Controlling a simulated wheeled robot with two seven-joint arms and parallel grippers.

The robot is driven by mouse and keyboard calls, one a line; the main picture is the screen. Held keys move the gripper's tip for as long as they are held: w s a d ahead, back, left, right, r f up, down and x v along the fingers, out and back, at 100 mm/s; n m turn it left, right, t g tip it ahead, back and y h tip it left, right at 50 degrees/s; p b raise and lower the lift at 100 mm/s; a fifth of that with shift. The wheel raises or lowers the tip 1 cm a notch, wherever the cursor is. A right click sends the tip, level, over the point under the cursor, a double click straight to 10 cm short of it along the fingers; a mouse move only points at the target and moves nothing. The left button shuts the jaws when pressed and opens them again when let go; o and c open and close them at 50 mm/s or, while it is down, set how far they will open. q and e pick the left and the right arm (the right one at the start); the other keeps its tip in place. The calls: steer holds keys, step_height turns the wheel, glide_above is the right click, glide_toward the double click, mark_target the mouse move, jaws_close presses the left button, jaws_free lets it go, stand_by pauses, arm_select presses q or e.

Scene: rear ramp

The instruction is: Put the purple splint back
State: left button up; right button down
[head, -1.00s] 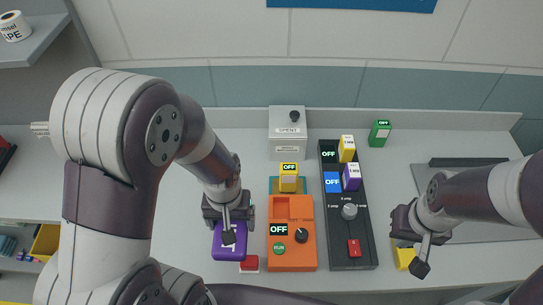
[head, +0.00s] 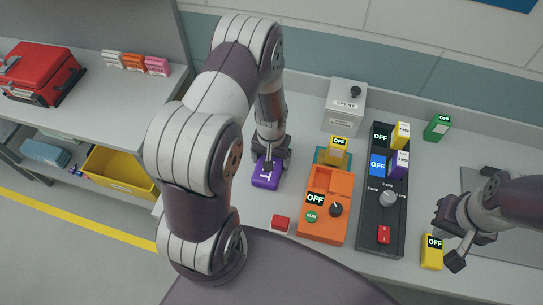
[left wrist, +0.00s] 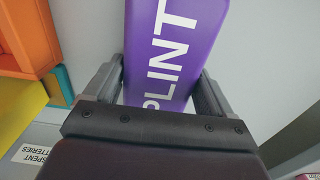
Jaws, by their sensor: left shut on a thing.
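The purple splint (head: 266,175) is a purple block with white lettering, left of the orange device. My left gripper (head: 269,157) is shut on it. In the left wrist view the splint (left wrist: 170,50) sits between the two fingers (left wrist: 160,90), its lettering facing the camera. I cannot tell how high it is above the counter. A row of similar white (head: 111,58), orange (head: 132,62) and pink (head: 157,66) blocks stands on the grey shelf at the upper left. My right gripper (head: 451,238) is open and empty, close beside a yellow battery (head: 431,253).
The orange device (head: 325,220), black charger (head: 381,220), red block (head: 281,223) and spent-batteries box (head: 345,105) stand on the counter. A red case (head: 40,72) is on the shelf, left of the blocks. A yellow bin (head: 120,170) sits below. Bare shelf lies right of the pink block.

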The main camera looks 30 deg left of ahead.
arm_select(q)
steer(key=shift+w+f, duration=0.1)
steer(key=shift+f, duration=0.1)
steer(key=o, duration=0.9)
steer(key=shift+r, duration=0.1)
